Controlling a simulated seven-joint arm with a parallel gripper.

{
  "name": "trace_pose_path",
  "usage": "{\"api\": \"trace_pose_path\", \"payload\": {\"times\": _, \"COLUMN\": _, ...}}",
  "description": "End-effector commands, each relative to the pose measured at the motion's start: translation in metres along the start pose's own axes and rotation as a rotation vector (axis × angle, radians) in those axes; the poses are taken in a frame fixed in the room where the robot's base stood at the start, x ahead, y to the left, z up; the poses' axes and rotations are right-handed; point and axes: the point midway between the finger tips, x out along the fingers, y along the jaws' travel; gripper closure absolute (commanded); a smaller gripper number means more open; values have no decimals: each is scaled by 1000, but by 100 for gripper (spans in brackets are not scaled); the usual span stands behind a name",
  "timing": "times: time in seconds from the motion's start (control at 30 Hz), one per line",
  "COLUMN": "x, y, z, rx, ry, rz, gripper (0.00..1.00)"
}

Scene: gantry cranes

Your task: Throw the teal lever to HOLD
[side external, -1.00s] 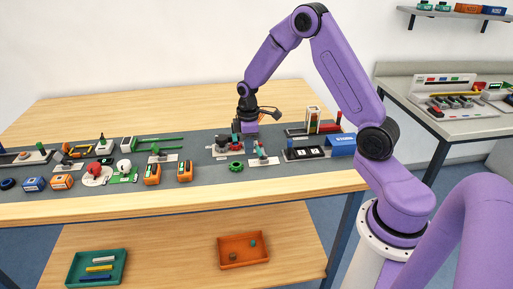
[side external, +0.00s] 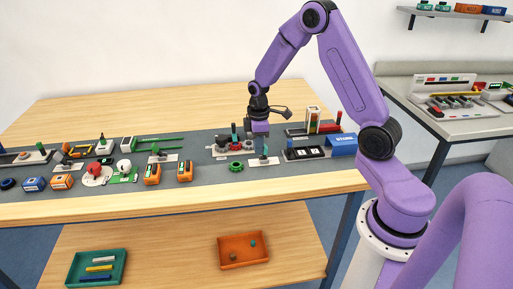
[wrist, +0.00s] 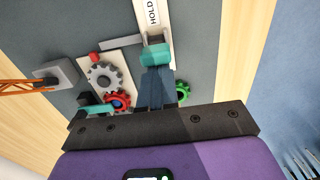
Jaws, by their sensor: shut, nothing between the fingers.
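The teal lever (wrist: 155,56) stands on a narrow white plate in the wrist view, its handle seen from above. The word HOLD (wrist: 152,12) is printed on the plate beyond the handle. My gripper (wrist: 157,78) is shut with nothing in it; its dark fingertips are right at the near side of the teal handle, and I cannot tell whether they touch. In the side external view my gripper (side external: 262,152) is low over the lever's white plate (side external: 266,161) and hides much of the lever. The near end of the plate is hidden by the fingers.
Left of the lever in the wrist view is a board with a grey gear (wrist: 104,75) and a red gear (wrist: 117,102). The blue box (side external: 342,145) stands to the right on the grey mat.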

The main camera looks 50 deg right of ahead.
Motion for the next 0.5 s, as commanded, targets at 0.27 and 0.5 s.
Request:
{"api": "trace_pose_path", "payload": {"times": 0.27, "x": 0, "y": 0, "z": 4, "rx": 0, "ry": 1, "rz": 1, "gripper": 100}}
{"api": "trace_pose_path", "payload": {"times": 0.5, "x": 0, "y": 0, "z": -3, "rx": 0, "ry": 0, "rz": 0, "gripper": 100}}
